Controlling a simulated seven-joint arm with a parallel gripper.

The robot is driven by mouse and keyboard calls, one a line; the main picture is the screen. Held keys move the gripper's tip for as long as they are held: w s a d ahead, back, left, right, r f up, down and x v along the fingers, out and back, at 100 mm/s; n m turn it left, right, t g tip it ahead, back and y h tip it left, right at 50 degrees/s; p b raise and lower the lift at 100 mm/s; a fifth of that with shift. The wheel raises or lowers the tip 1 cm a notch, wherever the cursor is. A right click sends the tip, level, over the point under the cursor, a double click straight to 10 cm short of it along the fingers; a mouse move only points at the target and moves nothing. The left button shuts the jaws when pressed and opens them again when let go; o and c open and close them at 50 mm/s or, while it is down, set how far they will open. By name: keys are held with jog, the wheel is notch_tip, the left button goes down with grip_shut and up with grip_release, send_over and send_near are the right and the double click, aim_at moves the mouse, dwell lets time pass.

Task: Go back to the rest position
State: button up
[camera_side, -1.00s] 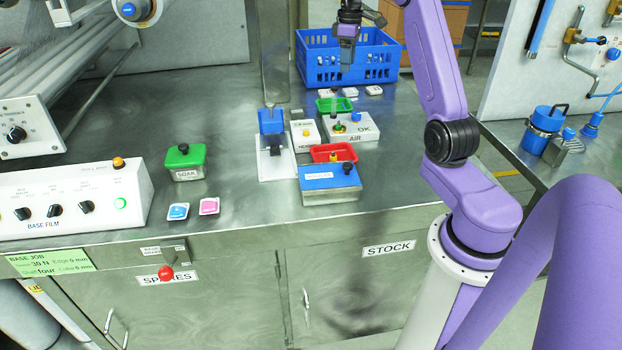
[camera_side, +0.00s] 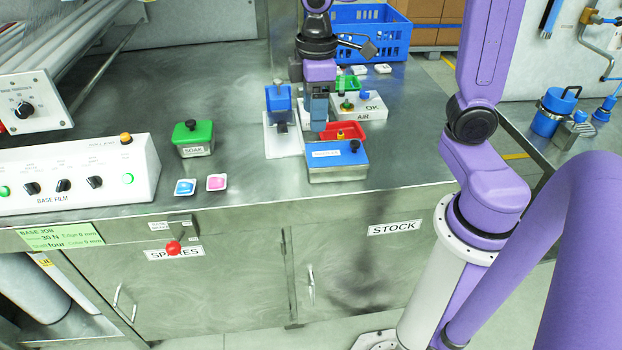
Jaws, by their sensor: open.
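My gripper (camera_side: 318,126) hangs pointing down over the middle of the steel bench, beside the blue holder (camera_side: 279,103) on its white stand. Its fingers look empty, but the gap between them is hard to see from this side. It stands in front of the white box marked AIR and OK (camera_side: 373,112) and behind the blue-lidded box (camera_side: 337,162). It hides most of the small white box behind it. I cannot tell its exact height above the bench.
A blue crate (camera_side: 372,42) stands at the back. A red tray (camera_side: 352,131) and green tray (camera_side: 347,83) lie near the gripper. A green-lidded SOAK box (camera_side: 193,138), blue packet (camera_side: 185,187) and pink packet (camera_side: 216,183) sit left. Bench between SOAK box and white stand is clear.

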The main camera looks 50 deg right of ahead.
jog(key=s+a+f+n, duration=0.1)
jog(key=s+f+n, duration=0.2)
jog(key=s, duration=1.4)
jog(key=shift+s+a+f, duration=0.15)
jog(key=shift+s+f, duration=0.25)
